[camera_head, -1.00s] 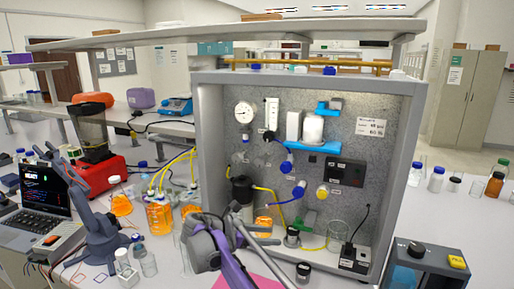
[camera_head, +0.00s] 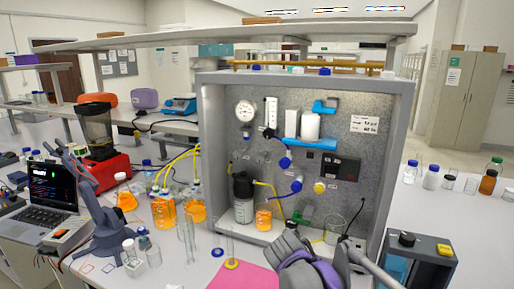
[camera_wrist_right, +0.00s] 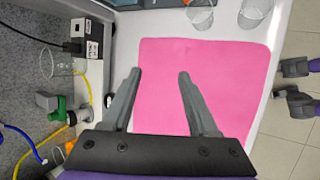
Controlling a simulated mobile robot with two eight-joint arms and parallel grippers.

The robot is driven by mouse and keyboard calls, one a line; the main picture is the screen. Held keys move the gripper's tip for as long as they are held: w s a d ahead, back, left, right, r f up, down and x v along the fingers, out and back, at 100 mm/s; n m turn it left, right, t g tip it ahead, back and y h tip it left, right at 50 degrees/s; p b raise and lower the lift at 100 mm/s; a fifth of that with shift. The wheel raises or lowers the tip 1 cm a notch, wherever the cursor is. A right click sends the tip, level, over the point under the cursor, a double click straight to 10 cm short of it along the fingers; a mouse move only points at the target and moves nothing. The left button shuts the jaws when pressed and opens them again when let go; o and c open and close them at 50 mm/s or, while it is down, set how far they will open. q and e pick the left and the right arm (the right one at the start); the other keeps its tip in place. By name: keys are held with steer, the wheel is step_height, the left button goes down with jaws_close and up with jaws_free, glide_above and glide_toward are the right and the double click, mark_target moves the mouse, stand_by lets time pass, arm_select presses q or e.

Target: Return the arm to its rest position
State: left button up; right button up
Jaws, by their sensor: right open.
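My right arm (camera_head: 300,268), grey and purple, comes up at the bottom of the head view, in front of the rig cabinet. In the right wrist view my right gripper (camera_wrist_right: 159,74) has its two fingers spread apart with nothing between them. Behind the fingers lies a pink mat (camera_wrist_right: 207,65), which also shows in the head view (camera_head: 243,277). Grey and purple parts, perhaps of my left arm, show at the right edge of the wrist view over the floor. No left gripper can be made out in the head view.
The grey rig cabinet (camera_head: 209,150) stands close ahead, with a black-capped bottle (camera_head: 243,205) and an orange beaker (camera_head: 263,220) inside. Tall glass cylinders (camera_head: 188,240) stand left of the mat. A blue-grey bench arm (camera_head: 108,230) and laptop (camera_head: 50,190) are left; a control box (camera_head: 420,262) is right.

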steer(key=s+f+m+y, duration=0.2)
steer(key=s+f+m, duration=0.2)
steer(key=s, duration=0.3)
steer(key=s+f+m+t+y, duration=0.1)
steer(key=s+f+m, duration=0.3)
steer(key=s, duration=0.4)
steer(key=s+d+f+m+y, duration=0.1)
steer(key=s+f+m+y, duration=0.2)
steer(key=s, duration=0.4)
steer(key=shift+s+f+m+t, duration=0.2)
steer(key=shift+f+m+t, duration=0.2)
steer(key=shift+f+m, duration=0.4)
steer(key=shift+r, duration=0.15)
steer(key=shift+c, duration=0.3)
